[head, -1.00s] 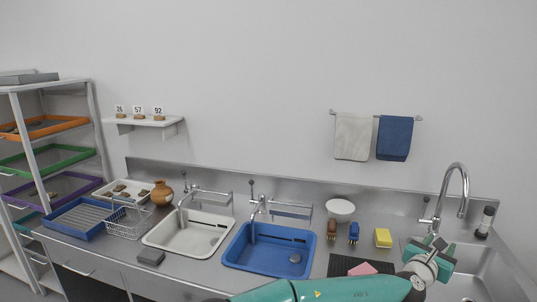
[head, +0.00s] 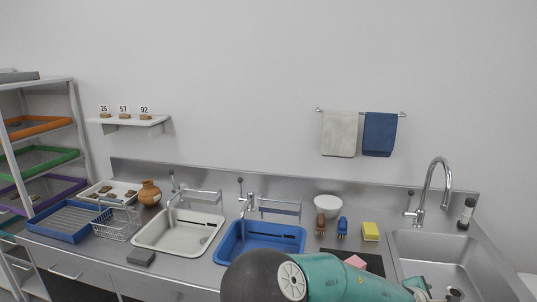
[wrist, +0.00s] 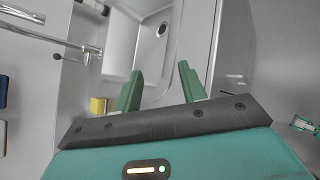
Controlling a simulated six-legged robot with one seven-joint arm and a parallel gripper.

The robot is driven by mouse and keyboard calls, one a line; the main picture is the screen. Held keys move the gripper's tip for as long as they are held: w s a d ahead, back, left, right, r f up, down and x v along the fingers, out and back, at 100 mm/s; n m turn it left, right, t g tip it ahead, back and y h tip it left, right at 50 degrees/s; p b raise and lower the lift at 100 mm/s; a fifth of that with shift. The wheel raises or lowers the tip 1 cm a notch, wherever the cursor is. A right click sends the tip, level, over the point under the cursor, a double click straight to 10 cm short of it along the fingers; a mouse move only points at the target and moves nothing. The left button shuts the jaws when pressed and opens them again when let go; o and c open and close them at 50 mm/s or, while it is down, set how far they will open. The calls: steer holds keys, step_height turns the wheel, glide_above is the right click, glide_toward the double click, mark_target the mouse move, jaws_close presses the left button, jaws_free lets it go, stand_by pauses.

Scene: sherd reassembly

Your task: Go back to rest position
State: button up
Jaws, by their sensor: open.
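My gripper (wrist: 161,72) is open in the wrist view, its two green fingers apart with nothing between them. It points toward the steel sink (wrist: 127,40) and its drain. In the head view my arm crosses the lower right, and its far end is low in front of the steel sink (head: 408,246), partly cut off by the frame's bottom edge.
A tall tap (head: 444,190) stands behind the steel sink. A yellow sponge (head: 370,231), two brushes, a white bowl (head: 328,206) and a pink block (head: 355,262) lie left of it. White and blue (head: 232,243) basins fill the middle. A rack stands far left.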

steer(key=s+a+f+m+g+y, duration=0.1)
steer(key=s+a+m+y, duration=0.1)
steer(key=a+m+y, duration=0.45)
steer(key=s+a+f+m+y, duration=0.1)
steer(key=s+a+m, duration=0.15)
steer(key=a, duration=0.75)
steer(key=s+a+r+m+y, duration=0.1)
steer(key=s+a+r+m, duration=0.2)
steer(key=s+a+r, duration=0.4)
steer(key=s+a+r+m+t+y, duration=0.1)
steer(key=s+a+r+m+y, duration=0.1)
steer(key=s+a+r, duration=0.5)
step_height(320, 180, up, 5)
steer(key=shift+s+a+f+m, duration=0.15)
steer(key=shift+s+a+m, duration=0.2)
steer(key=shift+a+m, duration=0.55)
